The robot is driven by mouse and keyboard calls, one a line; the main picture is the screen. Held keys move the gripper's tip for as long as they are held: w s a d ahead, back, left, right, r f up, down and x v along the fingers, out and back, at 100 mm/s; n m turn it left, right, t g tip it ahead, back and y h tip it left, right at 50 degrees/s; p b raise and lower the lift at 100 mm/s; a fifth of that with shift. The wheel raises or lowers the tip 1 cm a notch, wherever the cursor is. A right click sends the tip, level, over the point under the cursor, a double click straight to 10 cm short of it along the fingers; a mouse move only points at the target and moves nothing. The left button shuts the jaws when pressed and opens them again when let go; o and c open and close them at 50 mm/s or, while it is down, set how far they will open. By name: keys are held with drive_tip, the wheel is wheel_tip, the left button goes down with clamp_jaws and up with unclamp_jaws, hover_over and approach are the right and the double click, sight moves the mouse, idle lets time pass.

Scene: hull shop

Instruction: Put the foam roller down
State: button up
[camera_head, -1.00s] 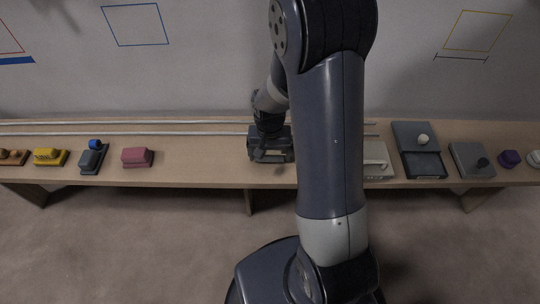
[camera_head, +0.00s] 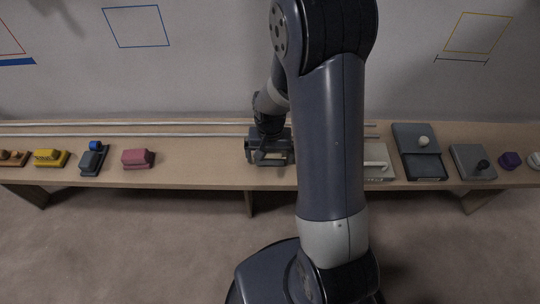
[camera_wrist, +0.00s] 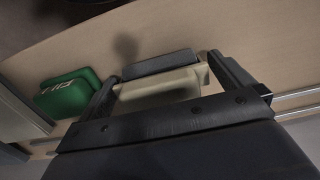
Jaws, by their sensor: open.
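A beige block with a dark grey strip along one side, apparently the foam roller (camera_wrist: 160,86), is between the fingers of my gripper (camera_wrist: 168,88) in the wrist view. In the head view, the pale part of the foam roller (camera_head: 270,157) shows between the fingers of my gripper (camera_head: 269,158), low at the bench (camera_head: 205,172). My gripper is open, with a finger on each side of the block. It seems to rest on the bench top, but its underside is hidden.
A green block (camera_wrist: 68,92) lies left of my gripper in the wrist view. On the bench, a pink block (camera_head: 138,158) is to the left; a cream item (camera_head: 377,160) and a grey box (camera_head: 412,138) are to the right. Rails (camera_head: 190,134) run behind.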

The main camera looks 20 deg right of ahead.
wheel_tip(320, 180, up, 11)
drive_tip(key=shift+r+p, duration=0.15)
drive_tip(key=shift+p, duration=0.9)
wheel_tip(320, 180, down, 12)
drive_tip(key=b, duration=0.3)
drive_tip(key=shift+f, duration=0.2)
drive_tip(key=shift+r+p, duration=0.6)
drive_tip(key=shift+r, duration=1.3)
